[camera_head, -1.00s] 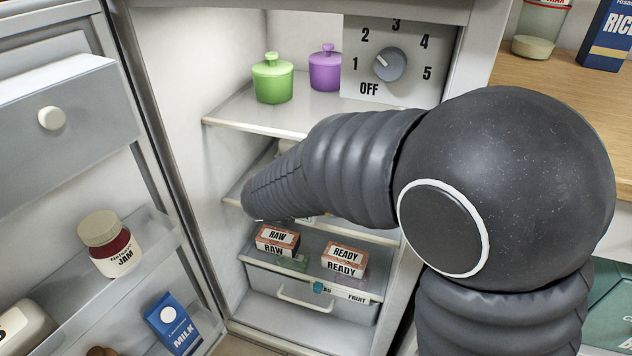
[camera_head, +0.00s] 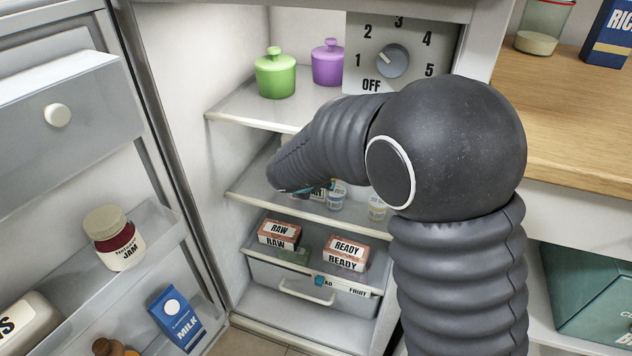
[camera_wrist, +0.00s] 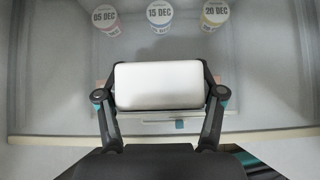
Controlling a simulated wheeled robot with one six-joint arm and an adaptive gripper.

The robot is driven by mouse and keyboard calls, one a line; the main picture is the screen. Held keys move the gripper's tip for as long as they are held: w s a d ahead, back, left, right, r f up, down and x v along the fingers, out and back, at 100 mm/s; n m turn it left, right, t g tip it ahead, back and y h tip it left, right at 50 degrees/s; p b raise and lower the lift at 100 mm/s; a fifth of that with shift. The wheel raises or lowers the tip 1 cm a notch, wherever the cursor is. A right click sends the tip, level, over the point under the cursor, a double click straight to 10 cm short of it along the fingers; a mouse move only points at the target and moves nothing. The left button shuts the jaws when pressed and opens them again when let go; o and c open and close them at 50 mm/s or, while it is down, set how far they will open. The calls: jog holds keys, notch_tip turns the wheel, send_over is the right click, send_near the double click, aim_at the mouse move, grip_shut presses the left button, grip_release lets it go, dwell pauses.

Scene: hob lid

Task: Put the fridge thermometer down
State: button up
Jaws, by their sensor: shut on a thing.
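The fridge thermometer (camera_wrist: 158,86) shows in the wrist view as a white block with rounded corners; its front face is not visible. My gripper (camera_wrist: 160,80) is shut on it, one finger at each side. It is held over the middle fridge shelf (camera_head: 260,197), in front of a row of date-labelled pots. I cannot tell whether it touches the shelf. In the head view my gripper (camera_head: 308,187) shows only partly under my arm, and the thermometer cannot be made out there.
Pots marked 05 DEC (camera_wrist: 104,19), 15 DEC (camera_wrist: 159,15) and 20 DEC (camera_wrist: 214,14) stand behind. Above are a green pot (camera_head: 276,75), a purple pot (camera_head: 328,65) and the dial (camera_head: 392,61). RAW (camera_head: 279,234) and READY (camera_head: 346,252) boxes sit below. The open door is left.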

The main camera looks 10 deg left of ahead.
aim_at(313, 199)
jog(key=shift+f, duration=0.1)
jog(key=shift+f, duration=0.15)
jog(key=o, duration=1.3)
jog(key=shift+c, duration=0.2)
jog(key=shift+r, duration=0.2)
jog(key=shift+s+r, duration=0.15)
jog(key=shift+r, duration=0.1)
jog(key=v, duration=0.2)
jog(key=shift+s+r, duration=0.2)
jog(key=s+a+b, duration=0.1)
jog(key=s, duration=1.1)
jog(key=shift+a, duration=0.4)
